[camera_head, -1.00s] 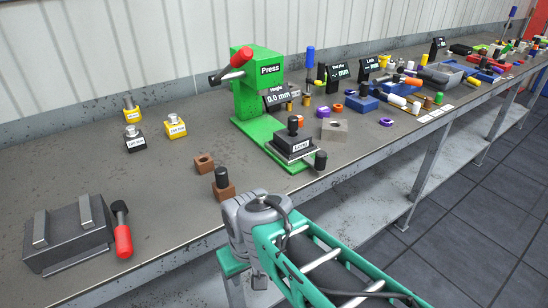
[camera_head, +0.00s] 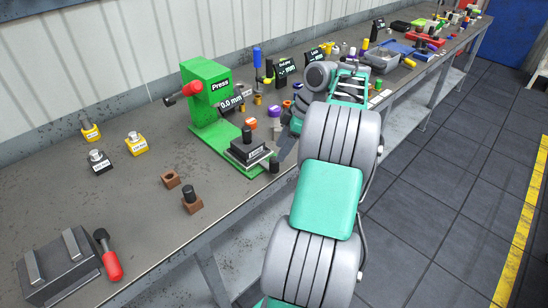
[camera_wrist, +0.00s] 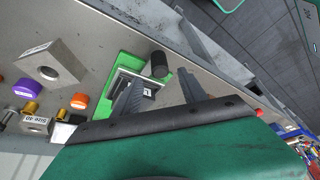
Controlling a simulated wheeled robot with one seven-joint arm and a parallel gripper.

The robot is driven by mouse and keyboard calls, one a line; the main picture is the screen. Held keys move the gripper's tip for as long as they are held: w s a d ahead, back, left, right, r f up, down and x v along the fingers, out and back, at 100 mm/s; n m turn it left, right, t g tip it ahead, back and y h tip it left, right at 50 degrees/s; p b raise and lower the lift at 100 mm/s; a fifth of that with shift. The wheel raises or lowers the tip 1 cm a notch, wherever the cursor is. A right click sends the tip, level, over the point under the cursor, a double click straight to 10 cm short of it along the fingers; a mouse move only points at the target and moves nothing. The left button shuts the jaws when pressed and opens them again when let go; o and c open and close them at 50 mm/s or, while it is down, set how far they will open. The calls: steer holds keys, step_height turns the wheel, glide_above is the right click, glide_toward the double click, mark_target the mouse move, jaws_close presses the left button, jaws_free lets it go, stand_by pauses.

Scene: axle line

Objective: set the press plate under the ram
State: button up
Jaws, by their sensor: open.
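The green press (camera_head: 207,88), with a red-tipped lever, stands on the bench at centre left. On its green base sits a black block with a white label (camera_head: 247,152) and an upright black post; it also shows in the wrist view, partly behind my fingers. A grey square block with a round hole (camera_wrist: 62,55), perhaps the press plate, lies on the bench left of the press base in the wrist view. My arm mostly hides that spot in the head view. My gripper (camera_wrist: 160,78) is open and empty, its fingers over the press base edge near a black knob (camera_wrist: 159,64).
A purple ring (camera_wrist: 29,91), an orange cap (camera_wrist: 79,101) and small fittings crowd the bench beside the grey block. The bench's front edge is close.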

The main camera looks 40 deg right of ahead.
mark_target(274, 160)
steer(key=b+x, duration=0.1)
steer(key=x, duration=0.5)
steer(key=shift+f, duration=0.1)
steer(key=shift+c, duration=0.4)
jaws_close()
stand_by(0.8)
